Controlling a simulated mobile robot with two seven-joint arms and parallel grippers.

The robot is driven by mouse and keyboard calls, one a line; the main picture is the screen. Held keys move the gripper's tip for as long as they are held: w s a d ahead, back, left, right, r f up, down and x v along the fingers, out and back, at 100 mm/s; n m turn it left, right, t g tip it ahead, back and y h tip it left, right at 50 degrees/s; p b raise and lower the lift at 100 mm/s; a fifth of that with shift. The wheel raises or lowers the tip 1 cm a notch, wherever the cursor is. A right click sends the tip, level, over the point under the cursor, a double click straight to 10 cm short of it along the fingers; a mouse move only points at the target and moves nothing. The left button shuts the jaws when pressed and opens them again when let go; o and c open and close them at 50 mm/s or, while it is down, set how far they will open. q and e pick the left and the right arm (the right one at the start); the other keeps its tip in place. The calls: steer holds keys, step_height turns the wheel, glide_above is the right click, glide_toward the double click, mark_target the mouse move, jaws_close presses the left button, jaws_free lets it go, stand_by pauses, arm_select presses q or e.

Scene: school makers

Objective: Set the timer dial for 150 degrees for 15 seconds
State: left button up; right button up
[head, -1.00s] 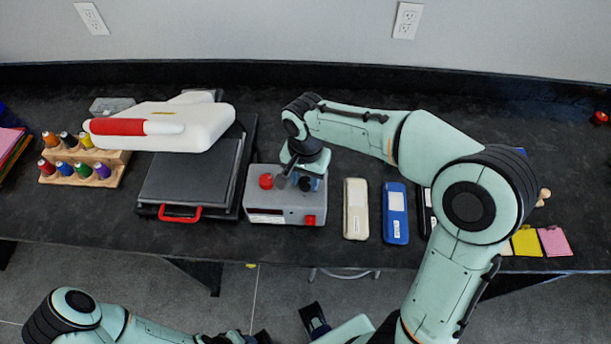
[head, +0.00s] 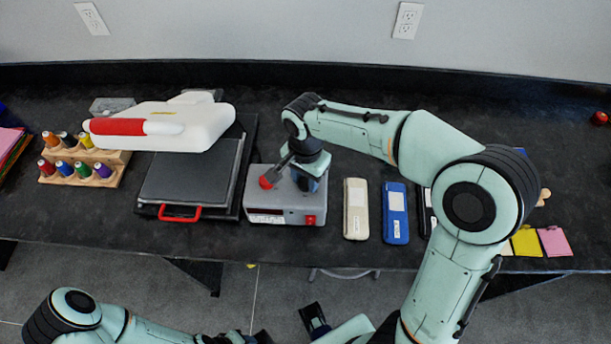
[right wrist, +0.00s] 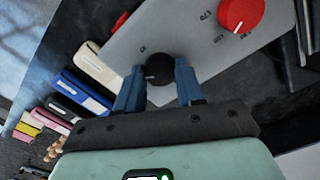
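The grey box (head: 300,212) with a red dial (head: 265,182) and a black dial stands on the bench. In the right wrist view, the black dial (right wrist: 158,68) sits between the blue fingers of my right gripper (right wrist: 160,74), with hardly any gap on either side. The red dial (right wrist: 240,12) is up and to the right there, with printed marks around it. In the head view my right gripper (head: 309,180) is over the box and hides the black dial. My left arm (head: 120,328) is low at the left, away from the bench; its finger state is unclear.
A heat press (head: 190,175) with a white and red handle stands left of the box. Spools of thread on a wooden rack (head: 103,180) are farther left. A beige case (head: 356,210) and a blue case (head: 396,215) lie close to the right.

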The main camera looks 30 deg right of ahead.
mark_target(306, 181)
steer(key=o, duration=0.4)
steer(key=shift+r, duration=0.1)
step_height(306, 181, up, 13)
steer(key=p, duration=0.2)
steer(key=shift+r, duration=0.1)
stand_by(0.5)
